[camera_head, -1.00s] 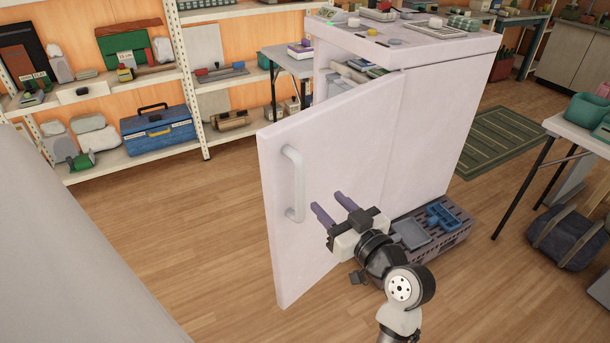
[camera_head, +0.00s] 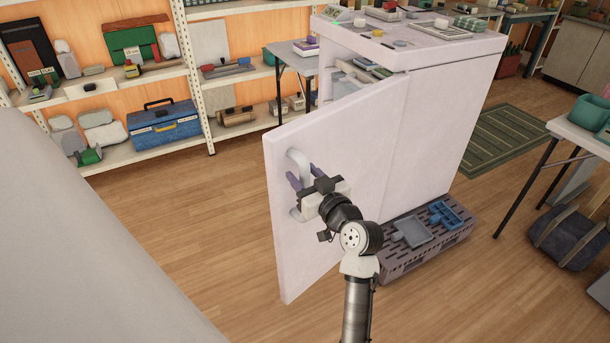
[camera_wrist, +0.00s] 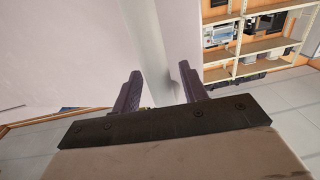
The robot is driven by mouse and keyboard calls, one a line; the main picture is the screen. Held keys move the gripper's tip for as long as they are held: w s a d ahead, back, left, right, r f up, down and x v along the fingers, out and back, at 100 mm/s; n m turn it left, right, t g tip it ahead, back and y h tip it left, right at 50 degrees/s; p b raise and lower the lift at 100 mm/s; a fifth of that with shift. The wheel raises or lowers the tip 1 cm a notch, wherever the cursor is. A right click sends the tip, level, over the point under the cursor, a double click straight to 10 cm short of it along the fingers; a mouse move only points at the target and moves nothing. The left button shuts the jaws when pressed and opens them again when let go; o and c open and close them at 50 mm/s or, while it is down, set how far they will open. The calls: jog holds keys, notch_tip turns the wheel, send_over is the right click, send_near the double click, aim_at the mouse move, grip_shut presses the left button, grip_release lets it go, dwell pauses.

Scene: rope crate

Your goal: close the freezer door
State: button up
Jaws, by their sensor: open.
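The freezer (camera_head: 455,110) is a white chest-high cabinet, and its door (camera_head: 340,170) stands partly open, swung out toward the left. A pale vertical bar handle (camera_head: 296,160) is on the door's outer face near its free edge. My gripper (camera_head: 303,176) is at the handle, with its purple fingers spread apart. In the wrist view the handle bar (camera_wrist: 150,45) runs between the two open fingers (camera_wrist: 158,90). I cannot tell whether either finger touches it. The gripper hides the middle and lower part of the handle in the head view.
A grey-brown crate (camera_head: 440,246) with blue items sits on the floor at the freezer's base, right of my arm. Small goods lie on the freezer top (camera_head: 400,52). Shelves (camera_head: 140,160) with a blue toolbox (camera_head: 163,125) stand behind. The floor left of the door is clear.

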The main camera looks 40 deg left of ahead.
grip_shut()
jog(key=shift+a, duration=0.1)
